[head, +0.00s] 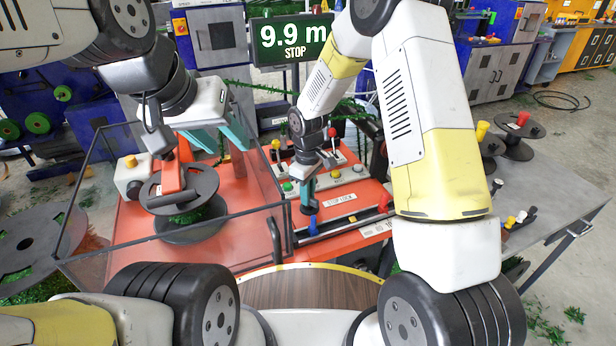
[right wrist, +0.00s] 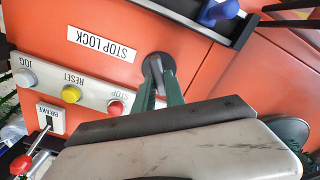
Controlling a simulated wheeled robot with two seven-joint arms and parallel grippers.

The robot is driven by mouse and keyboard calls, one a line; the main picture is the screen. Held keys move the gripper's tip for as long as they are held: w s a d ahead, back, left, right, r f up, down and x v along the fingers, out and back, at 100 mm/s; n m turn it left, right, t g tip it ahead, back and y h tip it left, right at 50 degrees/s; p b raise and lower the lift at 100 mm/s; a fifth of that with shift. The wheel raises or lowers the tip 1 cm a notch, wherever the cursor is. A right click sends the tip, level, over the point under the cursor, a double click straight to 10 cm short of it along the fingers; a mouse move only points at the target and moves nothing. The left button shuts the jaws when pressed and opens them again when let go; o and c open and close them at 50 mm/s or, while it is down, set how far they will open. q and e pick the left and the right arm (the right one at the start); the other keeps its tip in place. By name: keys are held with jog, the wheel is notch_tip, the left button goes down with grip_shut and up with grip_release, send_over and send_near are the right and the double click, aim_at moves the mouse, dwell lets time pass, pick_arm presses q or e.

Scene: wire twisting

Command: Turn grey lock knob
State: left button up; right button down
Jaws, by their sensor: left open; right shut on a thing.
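The grey lock knob (right wrist: 156,66) sits in a dark round collar on the orange panel, beside the STOP LOCK label (right wrist: 101,44) in the right wrist view. My right gripper (right wrist: 162,92) is shut on the knob, its green fingers on either side of it. In the head view my right gripper (head: 307,205) reaches down to the panel left of the same label (head: 339,199) and hides the knob. My left gripper (head: 232,138) is open above the clear-walled guard, near the black spool (head: 205,182).
A button strip (right wrist: 70,92) with JOG, RESET and STOP buttons and a red-tipped brake lever (right wrist: 20,165) lie close to my right gripper. A blue-knobbed part (right wrist: 219,12) is on the black rail. The display (head: 293,40) reads 9.9 m STOP.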

jog(key=m, duration=0.6)
jog(key=shift+w+d, duration=0.1)
jog(key=shift+w, duration=0.1)
jog(key=shift+m, duration=0.4)
jog(key=c, duration=1.4)
grip_release()
notch_tip(320, 180, up, 7)
jog(key=shift+r, duration=0.45)
